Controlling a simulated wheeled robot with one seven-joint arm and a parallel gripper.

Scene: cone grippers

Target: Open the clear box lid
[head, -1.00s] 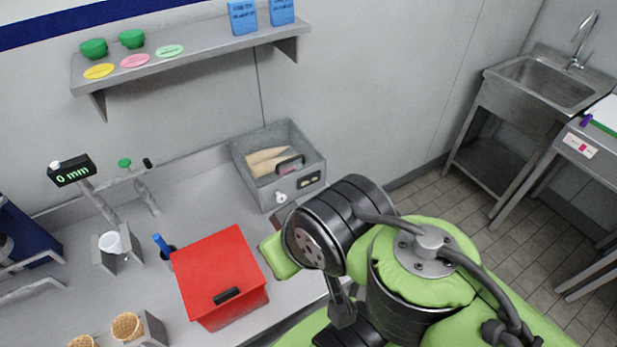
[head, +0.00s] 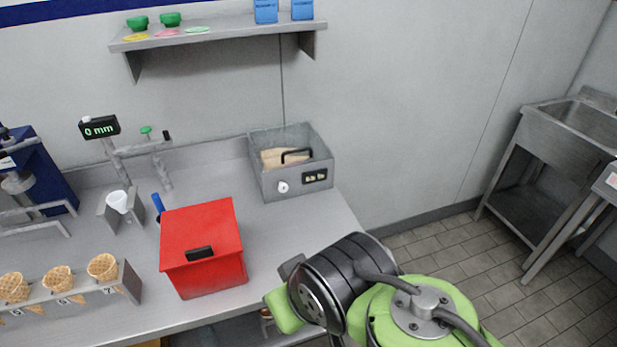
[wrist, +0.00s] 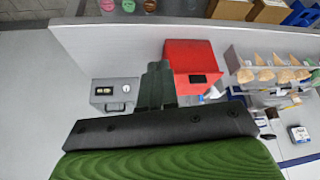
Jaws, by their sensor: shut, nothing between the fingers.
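The clear box (head: 291,185) is a grey-walled bin at the back right of the counter, against the wall. Its see-through lid with a black handle (head: 297,152) lies over the top, and tan cone-like contents show beneath it. The lid looks closed. In the wrist view the box (wrist: 114,95) is left of my fingers, with its label and white knob facing me. My gripper (wrist: 157,83) is shut and empty, apart from the box. In the head view my arm is at the bottom, and the fingers cannot be made out clearly.
A red box (head: 202,247) with a black handle stands on the counter (head: 285,235) in front of the clear box. A rack of waffle cones (head: 103,267) is at left. A shelf (head: 215,40) hangs above. A sink (head: 575,125) is far right, with open floor before it.

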